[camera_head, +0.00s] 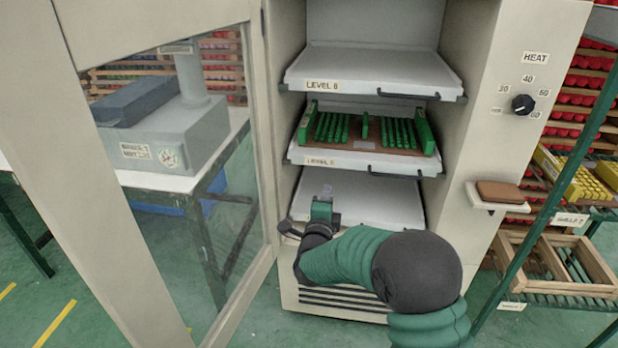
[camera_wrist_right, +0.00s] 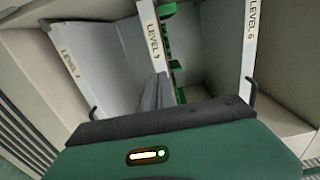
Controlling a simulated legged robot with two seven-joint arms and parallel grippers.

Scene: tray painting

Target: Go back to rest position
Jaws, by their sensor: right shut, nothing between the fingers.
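My right gripper (camera_head: 326,192) is in front of the open heated cabinet, at the left of its lowest visible shelf. Its fingers are shut and empty. In the right wrist view the closed fingers (camera_wrist_right: 157,90) show as a dark strip in front of the Level 5 shelf edge. My right arm comes in from the bottom right and bends left across the cabinet's lower front. Its exact gap to the shelves is hard to tell. My left gripper is not in view.
A brown tray (camera_head: 376,161) with green racks sits on the Level 5 shelf. The Level 6 shelf (camera_head: 365,68) and lowest shelf (camera_head: 385,200) look empty. The glass cabinet door (camera_head: 228,215) stands open at the left. A brown block (camera_head: 500,192) lies on a side ledge at right.

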